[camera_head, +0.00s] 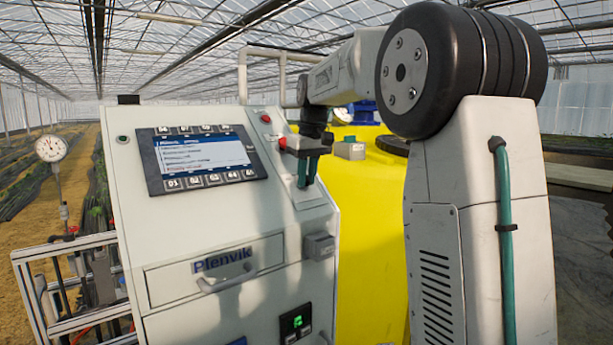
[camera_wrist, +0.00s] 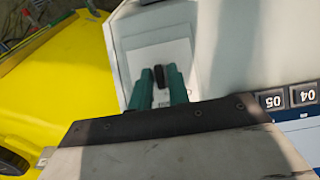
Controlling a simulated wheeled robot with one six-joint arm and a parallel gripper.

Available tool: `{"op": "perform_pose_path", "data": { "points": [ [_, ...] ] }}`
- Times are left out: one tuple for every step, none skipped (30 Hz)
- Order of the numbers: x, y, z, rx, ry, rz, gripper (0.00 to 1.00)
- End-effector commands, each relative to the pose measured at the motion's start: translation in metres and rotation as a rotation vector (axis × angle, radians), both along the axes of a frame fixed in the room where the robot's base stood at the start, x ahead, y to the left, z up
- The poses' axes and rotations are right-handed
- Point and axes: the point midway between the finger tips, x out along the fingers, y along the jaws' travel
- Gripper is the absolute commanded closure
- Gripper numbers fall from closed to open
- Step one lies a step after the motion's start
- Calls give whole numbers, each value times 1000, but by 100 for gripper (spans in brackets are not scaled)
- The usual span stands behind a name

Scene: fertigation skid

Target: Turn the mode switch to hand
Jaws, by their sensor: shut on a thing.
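The mode switch, a small black knob (camera_wrist: 159,77), stands on a pale plate (camera_wrist: 184,50) on the cabinet's sloping side panel. My gripper (camera_wrist: 159,70) has its two teal fingers on either side of the knob and is shut on it. In the wrist view the knob lies lengthwise along the fingers. In the head view my gripper (camera_head: 307,172) reaches down to the same panel, and the knob is hidden there. The markings around the switch are mostly covered, so I cannot read which position it points to.
The grey cabinet (camera_head: 220,220) carries a display with buttons (camera_head: 205,157), a drawer handle (camera_head: 228,281) and a grey box (camera_head: 319,246). A red button (camera_head: 266,118) sits above the switch panel. A yellow tank (camera_head: 370,220) stands close behind. A gauge (camera_head: 51,148) stands left.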

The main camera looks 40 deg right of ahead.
Motion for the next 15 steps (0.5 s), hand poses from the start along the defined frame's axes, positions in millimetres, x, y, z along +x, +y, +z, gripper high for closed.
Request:
{"op": "perform_pose_path", "data": {
  "points": [
    [0, 0, 1, 0, -2, -2, 100],
    [0, 0, 1, 2, -2, -3, 100],
    [0, 0, 1, 2, -2, -3, 100],
    [0, 0, 1, 2, -2, -3, 100],
    [0, 0, 1, 2, -2, -3, 100],
    [0, 0, 1, 2, -2, -3, 100],
    [0, 0, 1, 0, -2, -2, 100],
    [0, 0, 1, 0, -3, -2, 100],
    [0, 0, 1, 0, -3, -2, 100],
    [0, 0, 1, 0, -3, -2, 100],
    [0, 0, 1, 0, -3, -2, 77],
    [0, 0, 1, 0, -3, -2, 70],
    [0, 0, 1, 0, -2, -2, 70],
    [0, 0, 1, 0, -2, -2, 70],
    [0, 0, 1, 0, -2, -2, 70]
  ]
}}
